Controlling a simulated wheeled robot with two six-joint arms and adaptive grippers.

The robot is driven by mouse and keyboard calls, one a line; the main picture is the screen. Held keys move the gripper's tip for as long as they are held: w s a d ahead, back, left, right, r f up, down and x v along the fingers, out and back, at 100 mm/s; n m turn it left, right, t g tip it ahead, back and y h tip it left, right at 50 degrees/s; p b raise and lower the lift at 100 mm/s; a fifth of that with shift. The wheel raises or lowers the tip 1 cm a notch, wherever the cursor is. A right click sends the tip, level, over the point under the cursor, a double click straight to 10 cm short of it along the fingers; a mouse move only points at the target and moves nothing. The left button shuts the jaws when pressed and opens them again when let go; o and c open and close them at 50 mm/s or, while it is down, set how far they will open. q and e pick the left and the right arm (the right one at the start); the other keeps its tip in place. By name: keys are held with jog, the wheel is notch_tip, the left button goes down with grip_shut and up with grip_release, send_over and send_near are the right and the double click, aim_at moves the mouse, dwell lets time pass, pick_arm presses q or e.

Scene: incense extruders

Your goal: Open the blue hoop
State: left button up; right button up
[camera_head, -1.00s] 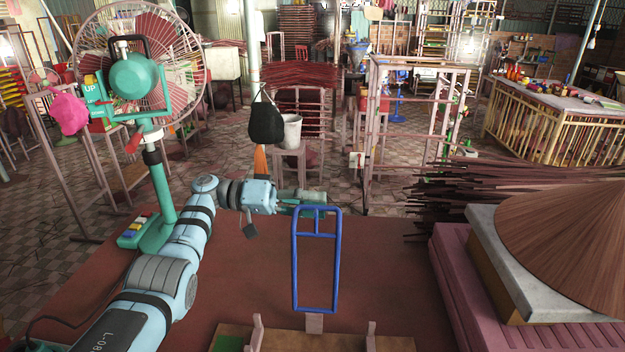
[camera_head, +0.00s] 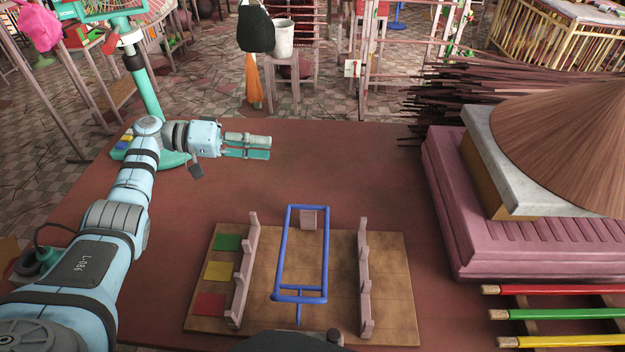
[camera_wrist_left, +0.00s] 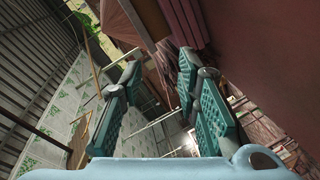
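The blue hoop (camera_head: 281,254) is a long rectangular tube frame over the wooden board (camera_head: 208,325) on the table. Its far end is by a small pale block (camera_head: 308,219). Its crossbar end and short stem point toward me, lying low or slanting over the board; the exact height is unclear. My left gripper (camera_head: 262,147) is beyond the hoop, up and to its left, pointing right over bare table and touching nothing. In the left wrist view its two green fingers (camera_wrist_left: 160,68) stand apart with nothing between them. My right gripper is not in view.
Two pale notched rails (camera_head: 246,270) (camera_head: 364,280) flank the hoop. Green, yellow and red squares lie at the board's left. A pink stand (camera_head: 455,225) and coloured sticks (camera_head: 560,314) are to the right. The table (camera_head: 340,165) is bare behind the board.

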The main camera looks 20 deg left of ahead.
pick_arm(q)
jog(key=s+a+f+y+b, duration=0.1)
jog(key=s+a+f+y, duration=0.1)
jog(key=s+a+f, duration=0.45)
jog(key=s+a+m+b, duration=0.2)
jog(key=s+m, duration=0.3)
jog(key=s, duration=0.3)
jog(key=s+d+r+m+g+h, duration=0.1)
jog(key=s+d+r+m+h, duration=0.1)
jog(key=d+r+m, duration=0.35)
jog(key=s+d+r+m+h, duration=0.1)
jog(key=d+r+m+h, duration=0.25)
jog(key=d+r, duration=0.3)
jog(key=w+d+m, duration=0.1)
jog(key=w+d, duration=0.2)
jog(key=d, duration=1)
jog(key=shift+w+y+p, duration=0.35)
jog(key=shift+y, duration=0.1)
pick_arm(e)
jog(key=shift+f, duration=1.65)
pick_arm(q)
jog(key=shift+c, duration=0.2)
